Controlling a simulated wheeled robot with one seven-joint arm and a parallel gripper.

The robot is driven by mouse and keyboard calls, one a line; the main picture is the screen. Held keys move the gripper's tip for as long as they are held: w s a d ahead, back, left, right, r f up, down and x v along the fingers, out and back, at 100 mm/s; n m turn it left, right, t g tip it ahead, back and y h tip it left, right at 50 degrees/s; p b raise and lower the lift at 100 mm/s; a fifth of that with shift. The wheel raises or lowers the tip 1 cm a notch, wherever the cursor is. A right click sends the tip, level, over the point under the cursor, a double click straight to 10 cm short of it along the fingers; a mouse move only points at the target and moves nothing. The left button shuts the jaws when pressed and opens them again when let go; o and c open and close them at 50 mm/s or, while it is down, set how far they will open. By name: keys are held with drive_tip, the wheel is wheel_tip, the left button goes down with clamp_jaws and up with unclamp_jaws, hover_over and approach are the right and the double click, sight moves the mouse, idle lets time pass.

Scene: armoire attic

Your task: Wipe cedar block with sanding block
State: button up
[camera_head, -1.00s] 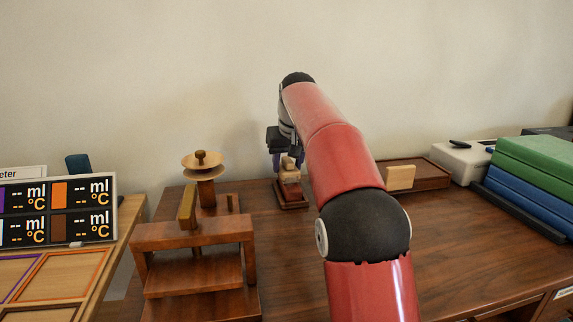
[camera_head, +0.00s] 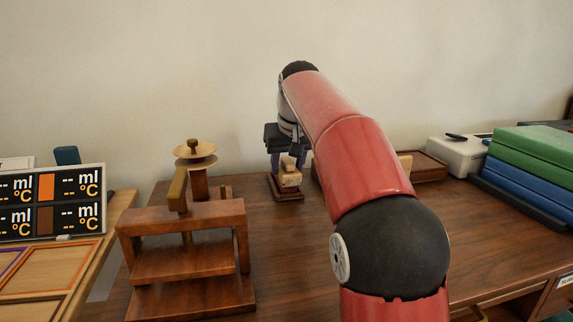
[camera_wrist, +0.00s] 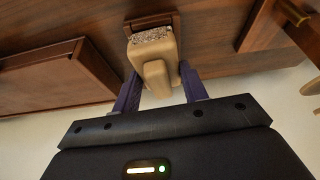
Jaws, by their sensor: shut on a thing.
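My gripper (camera_head: 288,160) has dark purple fingers, which flank a tan, rounded block with a raised grip, likely the sanding block (camera_head: 290,180). In the wrist view this block (camera_wrist: 155,62) sits between the fingertips (camera_wrist: 158,88) and shows a speckled grey face. A small dark wooden tray (camera_head: 287,195) is directly below it on the desk; I cannot tell whether the block touches it. A pale upright block (camera_head: 405,161), possibly the cedar block, stands by a longer wooden tray (camera_head: 431,166) to the right, partly hidden by my arm.
A wooden press-like stand (camera_head: 190,222) and a brass-dished post (camera_head: 196,160) stand left of my gripper. A white device (camera_head: 458,155) and stacked green and blue cases (camera_head: 530,165) are at the right. A wall closes the back. Bare desk (camera_head: 300,250) lies in front.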

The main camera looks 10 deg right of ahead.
drive_tip(key=shift+p, duration=0.3)
drive_tip(key=shift+w+r+p, duration=0.2)
drive_tip(key=shift+w+p, duration=0.3)
drive_tip(key=shift+p, duration=0.1)
drive_tip(key=shift+w+r+p, duration=0.1)
drive_tip(key=shift+w+p, duration=0.9)
drive_tip(key=shift+p, duration=0.2)
drive_tip(key=shift+w+p, duration=0.35)
drive_tip(key=shift+w, duration=0.05)
drive_tip(key=shift+w+p, duration=0.75)
drive_tip(key=shift+p, duration=0.25)
drive_tip(key=shift+w+f+p, duration=0.15)
drive_tip(key=shift+w+p, duration=0.05)
drive_tip(key=shift+w, duration=0.4)
drive_tip(key=shift+w+f+p, duration=0.15)
drive_tip(key=shift+w+p, duration=0.05)
drive_tip(key=shift+w, duration=0.35)
wheel_tip(320, 180, up, 6)
